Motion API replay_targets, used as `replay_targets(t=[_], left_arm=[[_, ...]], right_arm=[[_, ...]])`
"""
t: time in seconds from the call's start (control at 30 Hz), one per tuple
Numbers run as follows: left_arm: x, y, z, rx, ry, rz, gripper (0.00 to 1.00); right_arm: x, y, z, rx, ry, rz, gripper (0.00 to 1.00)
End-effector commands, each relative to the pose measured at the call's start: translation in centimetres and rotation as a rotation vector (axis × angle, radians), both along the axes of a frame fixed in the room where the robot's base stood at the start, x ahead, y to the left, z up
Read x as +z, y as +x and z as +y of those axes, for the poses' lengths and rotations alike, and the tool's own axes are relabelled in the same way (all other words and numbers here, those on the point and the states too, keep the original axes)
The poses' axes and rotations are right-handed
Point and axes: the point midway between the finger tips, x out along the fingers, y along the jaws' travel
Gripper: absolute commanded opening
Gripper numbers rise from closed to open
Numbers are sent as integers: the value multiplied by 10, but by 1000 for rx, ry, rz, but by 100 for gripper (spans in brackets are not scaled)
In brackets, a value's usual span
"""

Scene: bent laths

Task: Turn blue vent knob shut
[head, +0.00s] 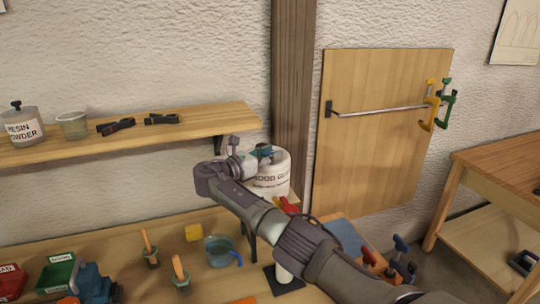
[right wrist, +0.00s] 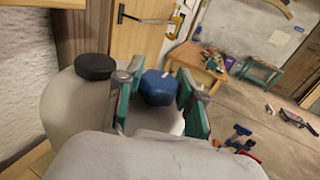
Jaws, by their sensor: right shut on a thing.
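The blue vent knob (right wrist: 158,88) sits on top of a white container (right wrist: 58,108), beside a black cap (right wrist: 96,66). The container (head: 272,183) has lettering that reads like wood glue in the head view, where it stands in front of the wooden post. My right gripper (right wrist: 158,97) has its teal fingers on either side of the blue knob and is shut on it. In the head view my right gripper (head: 262,153) is at the container's top, and the knob is hard to tell from the fingers. My left gripper is not in view.
A wall shelf (head: 215,117) with a resin powder jar (head: 22,127) is at the left. The bench (head: 120,262) below holds a green bin (head: 56,274), a blue cup (head: 219,252) and brushes. Yellow and green clamps (head: 440,104) hang on a rail at the right.

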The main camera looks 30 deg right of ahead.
Motion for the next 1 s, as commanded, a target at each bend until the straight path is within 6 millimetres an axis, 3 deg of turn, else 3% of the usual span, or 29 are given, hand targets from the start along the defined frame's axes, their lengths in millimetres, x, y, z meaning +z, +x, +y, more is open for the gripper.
replay_targets(t=[0.1,0.13,0.3,0.67,1.0], left_arm=[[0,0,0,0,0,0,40],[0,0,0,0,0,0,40],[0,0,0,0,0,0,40],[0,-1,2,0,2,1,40],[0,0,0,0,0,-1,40]], right_arm=[[3,0,0,1,-3,-3,3],[3,0,-1,1,-3,-3,39],[2,0,0,1,-2,-2,64],[1,0,5,3,-1,-1,64],[1,-9,70,6,0,-1,64]])
